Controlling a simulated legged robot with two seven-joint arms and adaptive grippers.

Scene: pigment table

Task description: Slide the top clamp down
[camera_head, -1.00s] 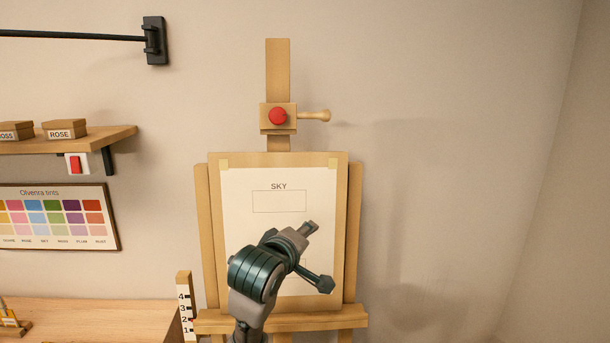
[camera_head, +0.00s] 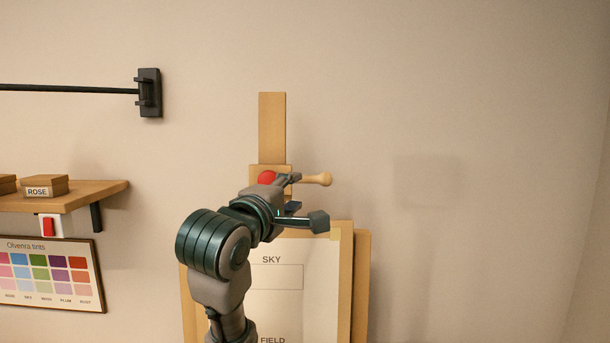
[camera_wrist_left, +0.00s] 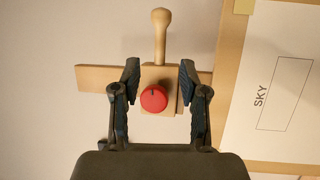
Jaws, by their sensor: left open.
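The top clamp (camera_head: 257,171) is a wooden block on the easel's upright post (camera_head: 272,128). It has a red knob (camera_head: 266,177) on its front and a pale wooden handle (camera_head: 318,179) pointing right. My left gripper (camera_head: 291,194) is in front of the clamp and hides its lower part in the head view. In the left wrist view, the open left gripper (camera_wrist_left: 159,84) has one finger on each side of the clamp block (camera_wrist_left: 174,88), and the red knob (camera_wrist_left: 154,99) lies between them. Contact is not clear. My right gripper is not in view.
Below the clamp, the easel holds a board with a sheet (camera_head: 312,262) marked SKY and FIELD. A shelf (camera_head: 105,192) with boxes, a red switch (camera_head: 48,226) and a colour chart (camera_head: 55,272) are at the left. A black wall bar (camera_head: 75,88) is upper left. The wall at right is clear.

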